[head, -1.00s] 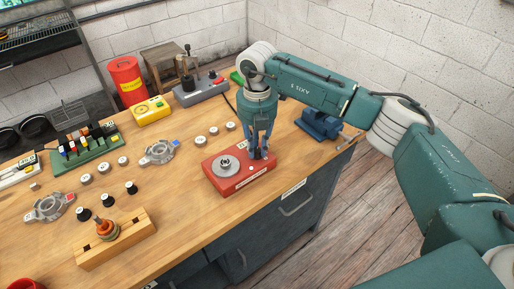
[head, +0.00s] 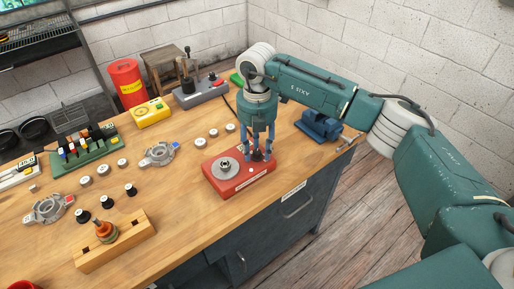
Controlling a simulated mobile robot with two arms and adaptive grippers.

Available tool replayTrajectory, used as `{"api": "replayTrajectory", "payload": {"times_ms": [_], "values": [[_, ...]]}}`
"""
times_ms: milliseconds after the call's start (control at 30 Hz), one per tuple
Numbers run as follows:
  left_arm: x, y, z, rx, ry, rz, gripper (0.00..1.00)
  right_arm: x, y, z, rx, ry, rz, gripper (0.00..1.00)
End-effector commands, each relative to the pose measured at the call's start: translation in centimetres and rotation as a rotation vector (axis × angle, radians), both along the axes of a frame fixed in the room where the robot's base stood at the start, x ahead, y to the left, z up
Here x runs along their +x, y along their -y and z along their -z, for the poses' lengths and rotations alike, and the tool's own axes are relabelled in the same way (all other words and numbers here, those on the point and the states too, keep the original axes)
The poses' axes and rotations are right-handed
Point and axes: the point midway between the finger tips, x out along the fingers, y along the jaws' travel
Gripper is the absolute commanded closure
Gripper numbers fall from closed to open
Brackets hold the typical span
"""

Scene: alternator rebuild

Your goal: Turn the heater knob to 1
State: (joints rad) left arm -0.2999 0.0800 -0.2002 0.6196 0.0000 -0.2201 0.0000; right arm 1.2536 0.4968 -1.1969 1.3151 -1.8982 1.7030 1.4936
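The heater is a red box (head: 240,180) near the front edge of the bench, with a round grey metal plate (head: 224,168) on its left part. A small dark knob (head: 257,156) shows on the right part of its top, under my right gripper. My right gripper (head: 258,155) points straight down there, with its blue fingers apart on either side of the knob. I cannot tell whether a fingertip touches it. The knob's setting marks are too small to read. My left gripper is out of view.
A blue vise (head: 319,125) stands right of the heater. Left of it lie a grey alternator housing (head: 160,154) and several small round parts. A wooden block (head: 115,243) with a coppery part stands at the front left. A grey press (head: 201,94) is behind.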

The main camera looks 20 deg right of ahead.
Motion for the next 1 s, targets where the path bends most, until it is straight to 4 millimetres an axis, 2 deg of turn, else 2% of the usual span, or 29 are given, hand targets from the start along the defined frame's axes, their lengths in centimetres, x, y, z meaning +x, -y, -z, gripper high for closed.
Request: {"api": "replayTrajectory", "payload": {"times_ms": [133, 233, 700, 833, 1000], "values": [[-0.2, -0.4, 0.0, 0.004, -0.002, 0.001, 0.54, 0.0, 0.0, -0.2, 0.000, 0.000, 0.000, 0.61], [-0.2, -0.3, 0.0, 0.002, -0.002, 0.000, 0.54, 0.1, 0.0, -1.1, 0.000, 0.003, 0.000, 0.61], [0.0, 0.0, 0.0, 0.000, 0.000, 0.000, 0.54, 0.0, 0.0, -10.2, -0.001, 0.002, 0.000, 0.61], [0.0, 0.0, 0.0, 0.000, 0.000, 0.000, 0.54, 0.0, 0.0, -11.5, 0.000, 0.001, 0.000, 0.61], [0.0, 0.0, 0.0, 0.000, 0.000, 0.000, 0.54, 0.0, 0.0, -12.0, 0.001, -0.001, 0.000, 0.61]]}}
